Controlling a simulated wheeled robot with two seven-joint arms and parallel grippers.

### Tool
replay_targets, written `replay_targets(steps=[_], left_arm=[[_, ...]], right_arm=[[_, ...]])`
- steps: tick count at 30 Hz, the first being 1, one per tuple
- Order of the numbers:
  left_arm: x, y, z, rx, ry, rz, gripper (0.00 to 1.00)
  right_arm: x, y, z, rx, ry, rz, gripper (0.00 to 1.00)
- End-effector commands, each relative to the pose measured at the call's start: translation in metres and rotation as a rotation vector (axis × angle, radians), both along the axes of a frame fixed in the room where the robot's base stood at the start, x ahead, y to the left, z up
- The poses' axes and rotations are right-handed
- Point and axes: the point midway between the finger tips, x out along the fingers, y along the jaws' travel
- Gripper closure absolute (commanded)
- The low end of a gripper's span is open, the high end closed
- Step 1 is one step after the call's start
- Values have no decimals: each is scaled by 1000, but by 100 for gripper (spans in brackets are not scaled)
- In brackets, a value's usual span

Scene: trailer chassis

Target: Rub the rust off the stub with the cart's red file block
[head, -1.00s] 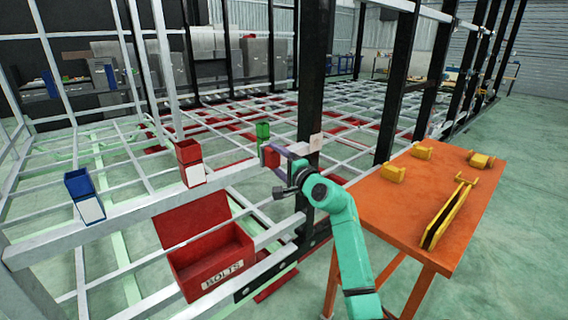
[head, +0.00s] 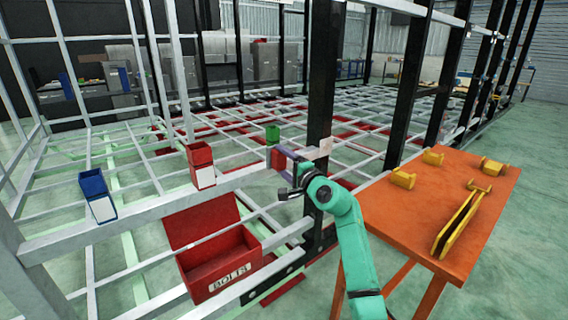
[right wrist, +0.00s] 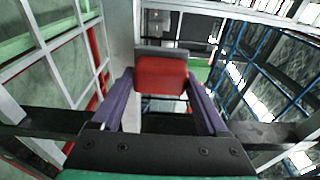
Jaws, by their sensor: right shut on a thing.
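My right gripper (head: 284,166) has purple fingers and is shut on the red file block (head: 277,158), which has a dark grey edge. In the right wrist view the file block (right wrist: 161,76) sits between the fingertips. The gripper is beside a black upright post, above the pale rails. A small pale piece (head: 322,148) with a faint brownish mark shows at the post, right of the gripper; it may be the stub, but I cannot tell for sure. Contact between block and stub is not visible. My left gripper is not in view.
An orange cart (head: 450,215) with several yellow parts stands at the right. An open red BOLTS box (head: 222,277) is below left of my gripper. Blue (head: 97,195), red (head: 201,164) and green (head: 272,134) holders sit along the rails. The black post (head: 319,90) is close beside my gripper.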

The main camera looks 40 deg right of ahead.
Motion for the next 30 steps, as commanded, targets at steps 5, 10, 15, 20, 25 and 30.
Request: replay_targets(steps=[5,10,15,20,25,30], left_arm=[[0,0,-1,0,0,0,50],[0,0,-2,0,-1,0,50],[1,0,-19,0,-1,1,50],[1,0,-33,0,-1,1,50],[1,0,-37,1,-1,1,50],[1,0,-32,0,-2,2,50]], right_arm=[[4,0,1,-1,-2,0,68],[5,-1,0,-1,-1,0,67],[4,-17,-4,-4,-1,-1,68],[3,-34,-4,-4,-1,-2,68],[3,-41,0,-2,-2,0,68],[6,-35,3,-2,-1,1,67]])
